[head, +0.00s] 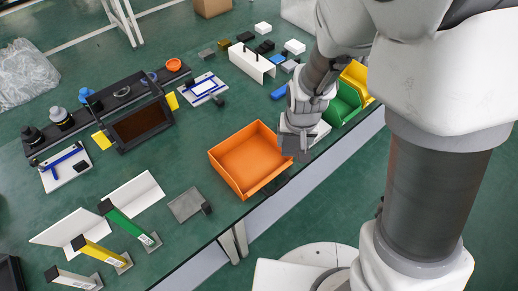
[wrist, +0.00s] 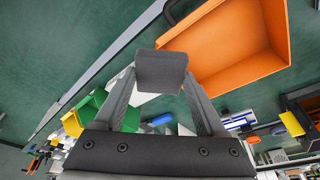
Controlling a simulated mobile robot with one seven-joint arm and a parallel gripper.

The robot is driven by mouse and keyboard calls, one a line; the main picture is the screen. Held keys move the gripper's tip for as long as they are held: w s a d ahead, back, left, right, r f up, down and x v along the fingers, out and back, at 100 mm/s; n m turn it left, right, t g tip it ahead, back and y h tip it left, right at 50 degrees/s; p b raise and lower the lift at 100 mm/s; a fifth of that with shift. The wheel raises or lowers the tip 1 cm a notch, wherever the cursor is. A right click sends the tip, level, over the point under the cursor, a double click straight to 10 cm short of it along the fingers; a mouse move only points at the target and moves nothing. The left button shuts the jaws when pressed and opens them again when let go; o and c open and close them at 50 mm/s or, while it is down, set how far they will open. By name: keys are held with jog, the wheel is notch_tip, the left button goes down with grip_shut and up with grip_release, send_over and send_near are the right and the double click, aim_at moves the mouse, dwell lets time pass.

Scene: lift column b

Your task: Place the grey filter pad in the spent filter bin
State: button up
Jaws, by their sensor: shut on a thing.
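My gripper (head: 299,138) hangs beside the right edge of the orange bin (head: 243,171) in the head view. In the wrist view my gripper (wrist: 160,75) is shut on the grey filter pad (wrist: 161,69), a small dark grey block between the fingertips. The pad also shows in the head view (head: 291,146), partly hidden by the fingers. The open, empty-looking orange bin (wrist: 232,70) lies just beyond the pad to the right in the wrist view. A green bin (head: 346,104) and a yellow bin (head: 358,76) stand farther back. No label shows which bin is for spent filters.
A dark-framed box (head: 139,124), bottles on a black rack (head: 62,119) and a white stand (head: 251,64) are on the green table. Upright coloured bars (head: 127,224) stand front left. A grey plate (head: 187,205) lies left of the orange bin. The table's front edge is close.

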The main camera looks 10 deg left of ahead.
send_over(252, 162)
jog(key=s, duration=0.1)
notch_tip(252, 162, down, 7)
jog(key=shift+r+b, duration=0.1)
jog(key=shift+b, duration=0.25)
jog(key=shift+f+b, duration=0.5)
jog(key=shift+f, duration=1.55)
jog(key=shift+f, duration=0.15)
jog(key=o, duration=1.4)
